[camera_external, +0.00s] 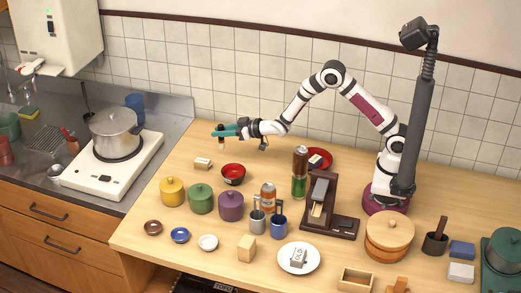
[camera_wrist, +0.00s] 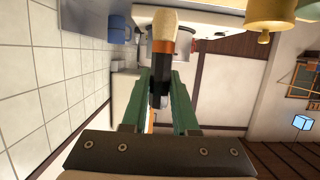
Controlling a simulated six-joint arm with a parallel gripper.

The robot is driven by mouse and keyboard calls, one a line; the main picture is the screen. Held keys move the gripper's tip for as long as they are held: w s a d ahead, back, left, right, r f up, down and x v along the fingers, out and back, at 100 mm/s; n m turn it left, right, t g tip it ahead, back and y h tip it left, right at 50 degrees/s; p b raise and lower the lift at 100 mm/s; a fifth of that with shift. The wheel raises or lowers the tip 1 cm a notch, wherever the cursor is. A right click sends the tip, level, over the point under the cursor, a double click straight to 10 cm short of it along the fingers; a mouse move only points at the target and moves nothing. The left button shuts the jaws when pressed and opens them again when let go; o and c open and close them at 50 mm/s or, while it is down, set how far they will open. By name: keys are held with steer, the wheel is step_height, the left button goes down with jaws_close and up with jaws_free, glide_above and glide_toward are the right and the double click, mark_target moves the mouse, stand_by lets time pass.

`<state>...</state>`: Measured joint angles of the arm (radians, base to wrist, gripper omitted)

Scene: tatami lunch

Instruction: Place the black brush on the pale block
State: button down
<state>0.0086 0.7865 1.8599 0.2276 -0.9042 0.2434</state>
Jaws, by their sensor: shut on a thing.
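My gripper (camera_external: 219,133) has green fingers and is at the left end of my outstretched arm, above the back left of the table. In the wrist view the gripper (camera_wrist: 160,88) is shut on the black brush (camera_wrist: 161,50), which has a dark handle, an orange band and a cream tip. In the external view the brush is small and mostly unclear at the fingers. A small pale block (camera_external: 203,163) lies on the table below and slightly left of the gripper, apart from it. Another pale wooden cube (camera_external: 247,248) stands near the front edge.
A red bowl (camera_external: 233,174) stands close to the small block. Yellow (camera_external: 172,191), green (camera_external: 201,198) and purple (camera_external: 231,205) pots stand in front. A stove with a steel pot (camera_external: 116,135) is at left.

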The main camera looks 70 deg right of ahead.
steer(key=shift+s+d+r, duration=0.1)
steer(key=shift+d+r, duration=0.05)
steer(key=shift+d, duration=0.05)
steer(key=shift+a+r, duration=0.15)
steer(key=s+a+r+n+g+y, duration=0.1)
steer(key=s+a+r+n+y, duration=0.2)
steer(key=a, duration=0.5)
steer(key=s+a+r+n+g+y, duration=0.2)
steer(key=a+r+n+y, duration=0.2)
steer(key=a+y, duration=0.25)
steer(key=n+g+y, duration=0.5)
steer(key=n+g, duration=0.3)
glide_above(247, 241)
step_height(247, 241, down, 10)
steer(key=shift+f, duration=0.25)
